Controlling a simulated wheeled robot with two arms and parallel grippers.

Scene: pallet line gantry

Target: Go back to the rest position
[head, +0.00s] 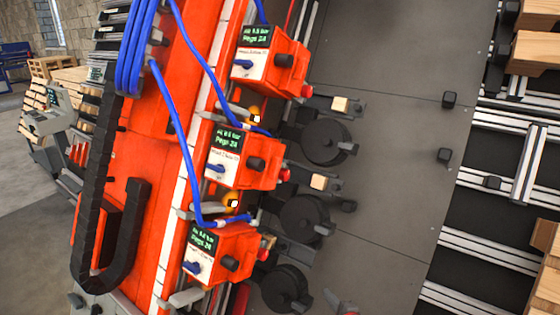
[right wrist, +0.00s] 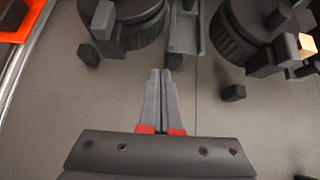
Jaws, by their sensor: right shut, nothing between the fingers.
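My right gripper (right wrist: 162,76) shows in the right wrist view with its two grey fingers together and nothing between them. It hangs over the grey plate (right wrist: 110,105), apart from the dark round units at the top of that view. In the head view only a small part of the right gripper (head: 334,300) shows at the bottom edge, right of the lowest round unit (head: 284,288). My left gripper is not in view.
Three orange control boxes (head: 272,62) with green displays stand along an orange beam (head: 140,155). Blue hoses (head: 190,130) run over it. Round black units sit beside the boxes. The grey plate (head: 390,150) has wide bare room, with small black blocks (head: 444,155). Metal rails (head: 490,250) lie right.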

